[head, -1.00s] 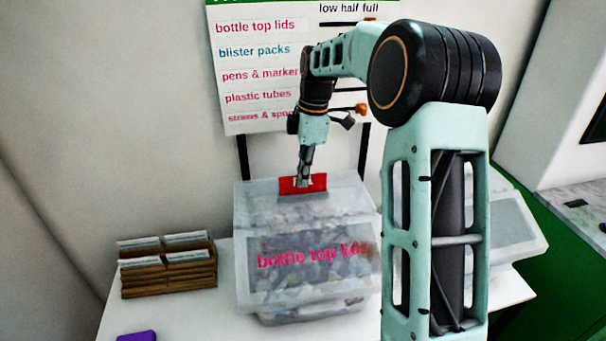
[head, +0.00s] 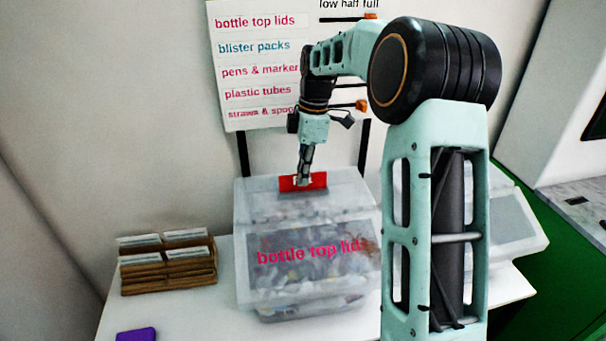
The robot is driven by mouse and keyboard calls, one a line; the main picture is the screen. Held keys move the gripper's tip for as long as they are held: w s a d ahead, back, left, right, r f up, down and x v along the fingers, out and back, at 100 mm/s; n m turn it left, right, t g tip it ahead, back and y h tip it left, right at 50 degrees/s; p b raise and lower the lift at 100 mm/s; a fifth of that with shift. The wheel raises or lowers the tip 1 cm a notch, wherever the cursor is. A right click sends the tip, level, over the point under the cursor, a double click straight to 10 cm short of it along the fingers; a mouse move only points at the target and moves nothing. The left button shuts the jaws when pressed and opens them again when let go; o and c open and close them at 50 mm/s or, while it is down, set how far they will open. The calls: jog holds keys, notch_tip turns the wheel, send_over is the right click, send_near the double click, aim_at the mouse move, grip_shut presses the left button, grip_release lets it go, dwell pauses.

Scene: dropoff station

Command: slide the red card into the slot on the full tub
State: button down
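The full tub (head: 250,287) is a clear box marked "bottle top lids", filled with small mixed pieces, standing on the white table. The red card (head: 317,182) is at the top of the tub, near its back edge. My gripper (head: 303,181) points down from above and is shut on the card's upper middle. The card is upright and its lower edge meets the lid area. The slot itself is too small to make out, so I cannot tell how deep the card sits in it.
A brown wooden holder (head: 170,282) with several white cards stands left of the tub. A purple item (head: 136,335) lies at the table's front left. A second clear tub (head: 515,235) stands at the right, partly behind my arm. A sign board (head: 245,118) stands behind.

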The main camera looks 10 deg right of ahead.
jog(key=shift+f, duration=0.4)
jog(key=c, duration=2.1)
grip_release()
jog(key=r, duration=0.4)
jog(key=d+r, duration=0.1)
jog(key=r, duration=0.7)
jog(key=shift+d, duration=0.2)
